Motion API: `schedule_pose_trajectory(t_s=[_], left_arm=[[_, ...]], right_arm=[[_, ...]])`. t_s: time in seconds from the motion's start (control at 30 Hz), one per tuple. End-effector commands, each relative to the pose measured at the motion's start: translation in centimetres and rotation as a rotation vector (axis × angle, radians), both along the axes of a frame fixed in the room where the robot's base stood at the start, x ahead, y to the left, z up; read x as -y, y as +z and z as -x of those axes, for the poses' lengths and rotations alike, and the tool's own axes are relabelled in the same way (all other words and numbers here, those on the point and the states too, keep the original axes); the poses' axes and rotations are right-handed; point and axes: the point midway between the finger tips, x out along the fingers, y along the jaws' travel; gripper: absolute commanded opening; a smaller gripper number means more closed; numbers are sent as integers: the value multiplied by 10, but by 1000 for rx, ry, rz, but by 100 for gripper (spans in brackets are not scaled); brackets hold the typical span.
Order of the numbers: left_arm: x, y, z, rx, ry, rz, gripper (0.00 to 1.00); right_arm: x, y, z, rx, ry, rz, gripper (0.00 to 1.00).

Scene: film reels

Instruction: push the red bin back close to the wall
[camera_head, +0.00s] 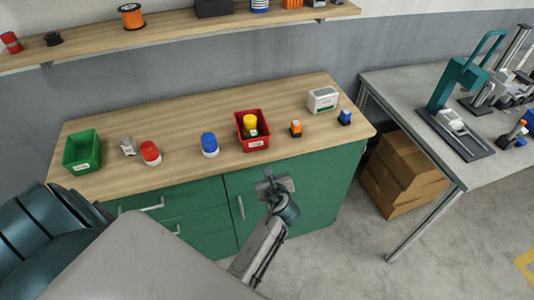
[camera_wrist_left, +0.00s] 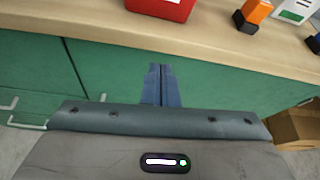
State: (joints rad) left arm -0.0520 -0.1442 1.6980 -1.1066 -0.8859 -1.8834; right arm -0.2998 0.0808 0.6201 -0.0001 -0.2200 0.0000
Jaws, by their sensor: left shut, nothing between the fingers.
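The red bin (camera_head: 257,145) stands on the wooden counter (camera_head: 185,125), near its front edge, with a yellow-topped item and a darker item inside. Bare counter lies between it and the grey wall (camera_head: 215,80). The lower front of the bin also shows at the top of the left wrist view (camera_wrist_left: 160,8). My left gripper (camera_head: 268,174) is in front of the green cabinet, nearer to me than the counter edge and apart from the bin. In the left wrist view its fingers (camera_wrist_left: 161,72) are together and empty. My right gripper is not in view.
A blue-lidded jar (camera_head: 209,142) stands left of the bin; an orange-and-black item (camera_head: 296,128) stands right. A white box (camera_head: 322,99), a blue item (camera_head: 344,117), a red-lidded jar (camera_head: 150,152) and a green bin (camera_head: 82,152) share the counter. A shelf (camera_head: 180,31) hangs above.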

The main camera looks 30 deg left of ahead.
Motion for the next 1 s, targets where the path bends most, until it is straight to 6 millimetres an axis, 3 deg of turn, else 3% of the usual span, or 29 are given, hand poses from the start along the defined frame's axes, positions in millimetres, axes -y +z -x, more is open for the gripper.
schedule_pose_trajectory(t_s=[0.03,0.1,0.2,0.6,1.0], left_arm=[[-4,25,-2,-4,4,-55,0],[-8,47,-2,-19,10,-119,0],[-12,62,-1,-31,17,-168,0],[-43,37,-28,-36,16,-183,0],[-50,36,-33,-37,16,-180,0]], right_arm=[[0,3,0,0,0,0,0],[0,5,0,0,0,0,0],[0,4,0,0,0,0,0],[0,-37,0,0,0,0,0],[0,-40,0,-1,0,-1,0]])
